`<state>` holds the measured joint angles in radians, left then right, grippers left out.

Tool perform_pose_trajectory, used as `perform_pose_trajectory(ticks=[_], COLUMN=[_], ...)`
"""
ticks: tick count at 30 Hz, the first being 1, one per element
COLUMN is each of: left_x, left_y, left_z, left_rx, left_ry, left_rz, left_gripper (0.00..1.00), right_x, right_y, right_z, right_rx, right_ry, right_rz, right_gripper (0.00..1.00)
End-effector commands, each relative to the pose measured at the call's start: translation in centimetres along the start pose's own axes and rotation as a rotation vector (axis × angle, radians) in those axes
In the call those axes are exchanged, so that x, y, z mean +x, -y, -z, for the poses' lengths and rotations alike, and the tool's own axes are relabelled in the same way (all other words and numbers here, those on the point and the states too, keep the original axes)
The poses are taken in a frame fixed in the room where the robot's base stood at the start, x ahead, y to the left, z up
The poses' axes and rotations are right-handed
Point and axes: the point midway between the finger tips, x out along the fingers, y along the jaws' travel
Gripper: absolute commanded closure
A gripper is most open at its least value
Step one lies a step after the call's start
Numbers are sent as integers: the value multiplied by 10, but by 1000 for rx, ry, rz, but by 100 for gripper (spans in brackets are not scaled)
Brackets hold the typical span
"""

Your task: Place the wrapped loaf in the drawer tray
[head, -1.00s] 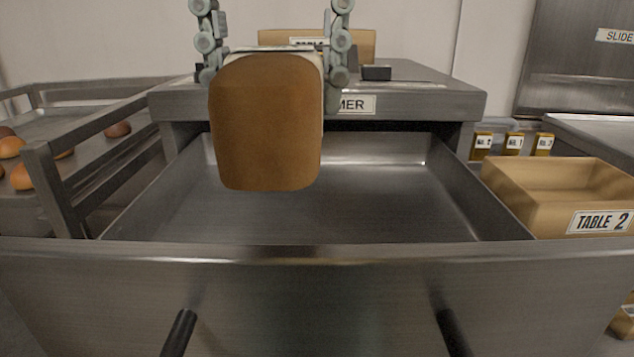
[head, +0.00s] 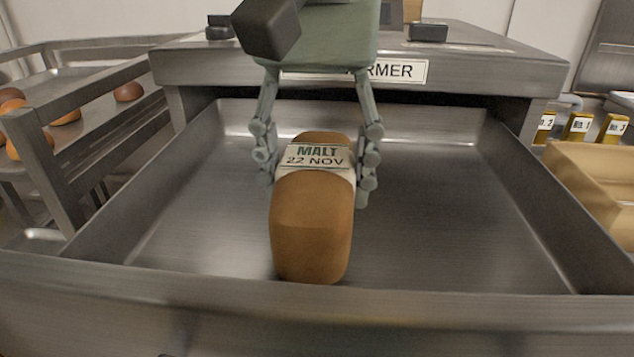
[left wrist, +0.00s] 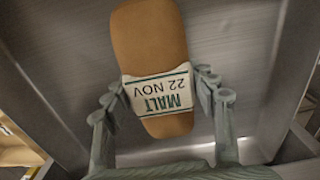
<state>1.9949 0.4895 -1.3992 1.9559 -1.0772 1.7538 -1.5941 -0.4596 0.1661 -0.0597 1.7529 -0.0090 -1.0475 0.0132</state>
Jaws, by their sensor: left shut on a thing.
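The wrapped loaf (head: 311,235) is brown, with a white band printed "MALT 22 NOV". It is inside the walls of the open metal drawer tray (head: 450,230), left of its middle and near the front wall. My left gripper (head: 315,175) reaches down from above, its fingers on both sides of the band, shut on the loaf. In the left wrist view the loaf (left wrist: 150,45) lies between the fingertips (left wrist: 160,95) over the tray floor (left wrist: 235,60). I cannot tell whether its underside touches the floor. My right gripper is not in view.
The warmer cabinet (head: 500,50) stands behind the drawer, with small dark blocks on top. A rack with several round buns (head: 128,91) is at the left. A cardboard box (head: 590,180) and yellow labelled blocks (head: 577,127) are at the right. The tray's right side is clear.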

Motion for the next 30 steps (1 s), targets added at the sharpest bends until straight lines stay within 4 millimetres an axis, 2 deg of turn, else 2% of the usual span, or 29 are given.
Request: perform_pose_trajectory(ticks=[3,11,16,17,21,30], left_x=[13,15,17,16,16,16], left_y=[0,0,0,0,0,0], left_z=[0,0,0,0,0,0], left_rx=[-1,-1,0,0,0,0], left_ry=[-1,-1,-1,0,0,0], left_rz=[0,-1,-1,-1,-1,0], left_gripper=[78,78,78,39,22,22], right_x=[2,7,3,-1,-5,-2], right_y=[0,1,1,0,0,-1], right_z=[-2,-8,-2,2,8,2], right_rx=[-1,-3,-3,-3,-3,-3], right_ry=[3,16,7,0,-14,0], right_rz=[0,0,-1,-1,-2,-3], right_gripper=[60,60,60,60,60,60])
